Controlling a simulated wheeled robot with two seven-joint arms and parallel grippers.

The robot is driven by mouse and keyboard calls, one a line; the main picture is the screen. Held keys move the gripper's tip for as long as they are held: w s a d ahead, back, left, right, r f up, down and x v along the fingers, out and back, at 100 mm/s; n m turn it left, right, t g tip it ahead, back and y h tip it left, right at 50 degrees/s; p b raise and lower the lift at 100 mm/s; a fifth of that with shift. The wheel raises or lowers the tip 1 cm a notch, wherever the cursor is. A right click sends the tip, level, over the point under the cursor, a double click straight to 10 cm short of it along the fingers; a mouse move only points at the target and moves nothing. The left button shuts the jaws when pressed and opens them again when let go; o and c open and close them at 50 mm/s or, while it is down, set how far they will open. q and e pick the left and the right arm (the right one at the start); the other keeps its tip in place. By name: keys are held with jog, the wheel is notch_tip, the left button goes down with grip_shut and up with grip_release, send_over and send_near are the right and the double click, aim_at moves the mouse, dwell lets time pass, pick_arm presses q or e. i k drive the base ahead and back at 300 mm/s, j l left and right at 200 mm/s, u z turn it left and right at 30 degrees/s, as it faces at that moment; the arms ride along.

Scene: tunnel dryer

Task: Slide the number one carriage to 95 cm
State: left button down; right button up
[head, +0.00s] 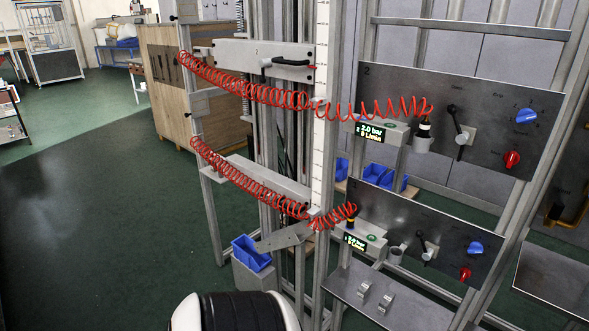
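Two grey carriages sit on a vertical metal frame. The upper carriage (235,53) is a flat plate with a black handle (287,62), and its small mark looks like a 2. The lower carriage (262,177) is partly hidden behind a red coiled hose, and I cannot read a number on it. A white vertical scale (321,100) runs beside both on the right; its figures are too small to read. Neither of my grippers is in view.
Red coiled hoses (262,95) cross in front of the frame to two control panels (480,110) with blue and red knobs. A blue bin (251,253) stands at the frame's foot. Green floor (90,210) is open on the left; a wooden cabinet (176,85) stands behind.

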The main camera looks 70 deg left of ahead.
aim_at(282, 185)
jog(key=u, duration=2.6)
